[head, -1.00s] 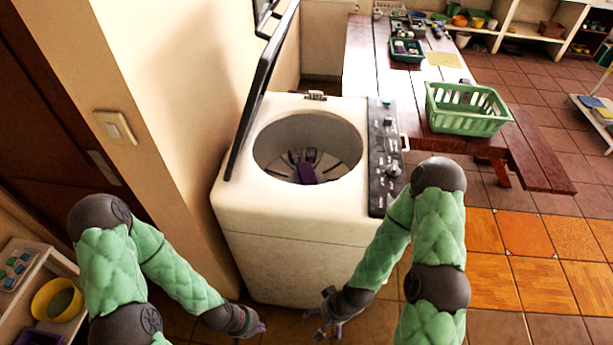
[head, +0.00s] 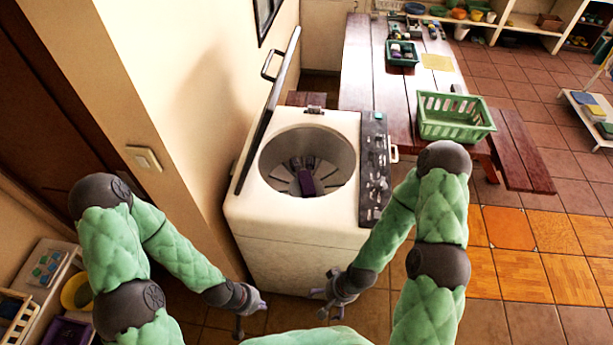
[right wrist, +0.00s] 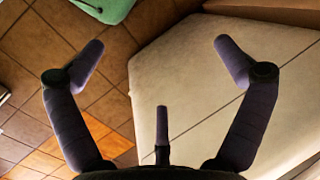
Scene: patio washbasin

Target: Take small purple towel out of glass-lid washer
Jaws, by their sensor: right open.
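The washer (head: 295,230) is white and stands in front of me with its lid (head: 268,110) raised against the wall side. A small purple towel (head: 307,184) lies low in its round drum, near the middle. My left gripper (head: 251,311) is low in front of the washer, its fingers apart and empty. My right gripper (head: 328,294) is also low in front of the washer, below the drum opening. In the right wrist view the right gripper (right wrist: 162,58) is open and empty, with the washer's pale body (right wrist: 215,75) beyond the fingers.
A wooden table (head: 372,75) behind the washer bears a green basket (head: 455,131) and a small dark green crate (head: 402,53). A wall corner (head: 185,150) is close on the left. A low shelf unit with bins (head: 45,290) is at lower left.

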